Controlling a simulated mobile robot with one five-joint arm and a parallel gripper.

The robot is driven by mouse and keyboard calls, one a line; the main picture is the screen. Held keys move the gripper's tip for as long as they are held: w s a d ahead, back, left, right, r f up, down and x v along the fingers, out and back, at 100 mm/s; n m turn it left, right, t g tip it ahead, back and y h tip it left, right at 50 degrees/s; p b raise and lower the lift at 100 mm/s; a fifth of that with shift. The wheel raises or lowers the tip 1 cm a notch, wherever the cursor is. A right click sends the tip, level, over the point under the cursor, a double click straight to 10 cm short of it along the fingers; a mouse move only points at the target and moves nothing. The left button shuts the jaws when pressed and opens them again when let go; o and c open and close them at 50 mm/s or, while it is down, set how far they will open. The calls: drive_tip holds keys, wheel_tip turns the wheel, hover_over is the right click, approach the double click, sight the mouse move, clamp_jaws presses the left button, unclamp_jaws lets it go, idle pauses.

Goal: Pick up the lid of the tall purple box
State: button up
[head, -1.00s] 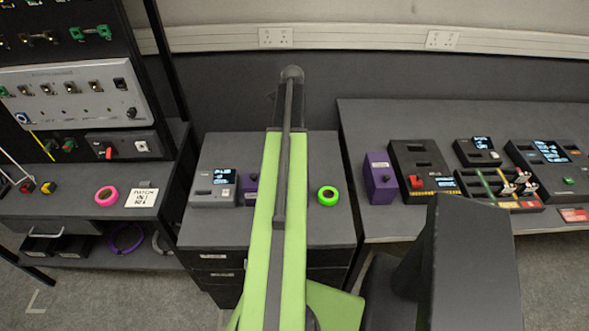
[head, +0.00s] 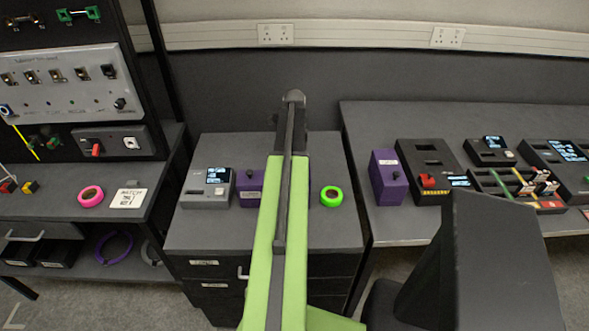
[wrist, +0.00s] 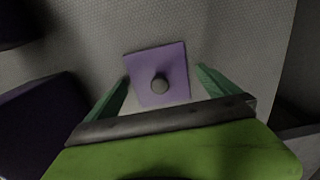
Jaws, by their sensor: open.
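Another purple box (head: 247,188) with a knob and a pale label stands on the drawer cabinet, partly hidden by my arm. The fingers are apart and empty. I cannot tell which box this lid belongs to. In the head view the fingers are hidden behind my arm.
A grey device (head: 207,188) and a green tape roll (head: 331,196) sit on the drawer cabinet (head: 200,233). A black device (head: 425,165) is beside the right-hand purple box. A pink tape roll (head: 90,196) lies on the left shelf. A dark block (wrist: 40,120) fills the wrist view's left side.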

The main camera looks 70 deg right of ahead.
drive_tip(key=shift+r, duration=0.1)
drive_tip(key=shift+c, duration=0.3)
drive_tip(key=c, duration=1.3)
drive_tip(key=shift+o, duration=0.2)
